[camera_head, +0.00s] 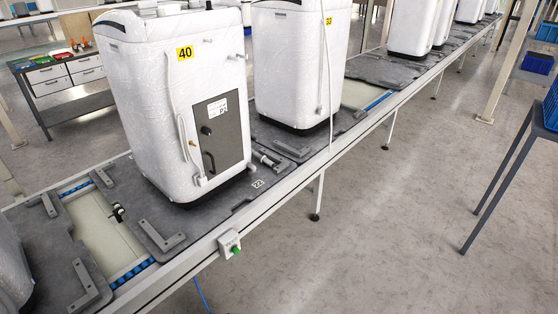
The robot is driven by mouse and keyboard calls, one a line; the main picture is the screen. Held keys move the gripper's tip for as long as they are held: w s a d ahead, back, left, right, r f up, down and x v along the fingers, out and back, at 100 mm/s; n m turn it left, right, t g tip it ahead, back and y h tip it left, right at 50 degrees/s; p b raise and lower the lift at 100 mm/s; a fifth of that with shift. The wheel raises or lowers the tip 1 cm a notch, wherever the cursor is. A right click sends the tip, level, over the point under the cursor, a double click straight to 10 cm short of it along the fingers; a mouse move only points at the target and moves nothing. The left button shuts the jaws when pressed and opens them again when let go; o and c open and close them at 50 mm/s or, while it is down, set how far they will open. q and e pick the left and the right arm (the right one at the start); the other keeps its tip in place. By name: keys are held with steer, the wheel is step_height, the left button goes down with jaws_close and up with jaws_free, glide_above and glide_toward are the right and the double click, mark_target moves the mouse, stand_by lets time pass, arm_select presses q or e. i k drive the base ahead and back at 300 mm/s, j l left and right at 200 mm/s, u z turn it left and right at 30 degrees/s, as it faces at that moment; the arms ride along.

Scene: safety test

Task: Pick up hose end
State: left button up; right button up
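A white machine wrapped in clear film, marked 40 (138,110), stands on a grey pallet on the conveyor. A thin white hose (172,105) runs down its front, and its lower end (201,180) hangs by the bottom edge near the dark panel (222,135). A second white machine, marked with a yellow label (290,65), stands behind it to the right. I cannot tell which hose end the task means. Neither of my grippers shows in this view.
The conveyor rail (285,200) runs diagonally, with a green-button box (230,243) on its near side. A small black fitting (118,212) stands at a pallet's edge. A dark-framed table (515,150) stands right. The floor (380,230) between is clear.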

mark_target(264, 159)
steer(key=i+l+u, duration=0.15)
steer(key=u, duration=0.3)
steer(key=i+l+u, duration=0.1)
steer(key=u, duration=0.35)
steer(key=i+l+u, duration=0.1)
steer(key=l+u, duration=0.2)
steer(key=u, duration=0.15)
steer(key=i+l+u, duration=0.2)
steer(key=l+u, duration=0.15)
steer(key=l, duration=1)
steer(key=l+u, duration=0.3)
steer(key=l, duration=2.3)
